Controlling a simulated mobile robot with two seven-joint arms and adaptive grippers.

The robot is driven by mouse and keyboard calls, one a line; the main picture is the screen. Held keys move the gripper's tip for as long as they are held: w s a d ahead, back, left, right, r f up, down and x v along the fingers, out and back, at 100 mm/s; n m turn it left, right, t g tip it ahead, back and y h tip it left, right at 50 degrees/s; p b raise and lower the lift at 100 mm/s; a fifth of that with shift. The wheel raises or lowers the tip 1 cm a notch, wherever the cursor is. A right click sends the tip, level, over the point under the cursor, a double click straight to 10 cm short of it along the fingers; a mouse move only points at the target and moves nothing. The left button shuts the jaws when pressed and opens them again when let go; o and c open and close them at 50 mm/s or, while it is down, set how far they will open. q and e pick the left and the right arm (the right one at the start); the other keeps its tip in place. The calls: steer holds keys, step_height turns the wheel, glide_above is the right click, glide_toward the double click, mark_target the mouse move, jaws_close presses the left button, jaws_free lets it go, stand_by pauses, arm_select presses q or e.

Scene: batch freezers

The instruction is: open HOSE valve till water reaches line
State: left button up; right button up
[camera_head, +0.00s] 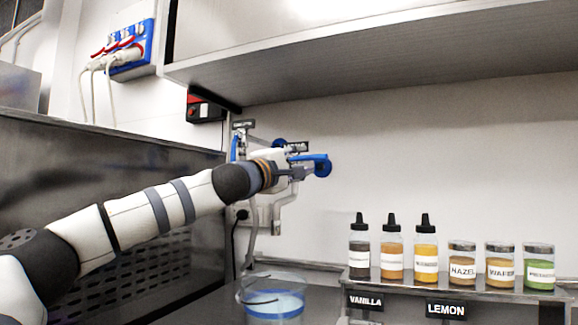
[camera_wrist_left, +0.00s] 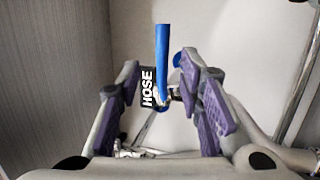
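The HOSE valve has a blue lever handle (camera_head: 318,162), which also shows upright in the left wrist view (camera_wrist_left: 162,45) beside a black HOSE label (camera_wrist_left: 147,87). My left gripper (camera_head: 296,171) is at the valve on the back wall. In the left wrist view its purple-padded fingers (camera_wrist_left: 161,72) are apart, with the handle seen between them; I cannot tell whether they touch it. A clear container (camera_head: 247,287) below holds bluish water (camera_head: 276,304). A dark curved mark shows on its left side; I cannot tell whether it is the line. My right gripper is not in view.
A shelf (camera_head: 360,55) overhangs the valves. Several sauce bottles and jars (camera_head: 462,267) stand on a ledge at right, above VANILLA and LEMON labels. A steel panel (camera_head: 90,170) is at left. A grey hose (camera_head: 251,240) hangs towards the container.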

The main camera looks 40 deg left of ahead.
arm_select(q)
steer(key=v, duration=0.4)
steer(key=shift+s+f, duration=0.1)
steer(key=shift+s, duration=0.2)
steer(key=shift+d+f, duration=0.1)
stand_by(0.9)
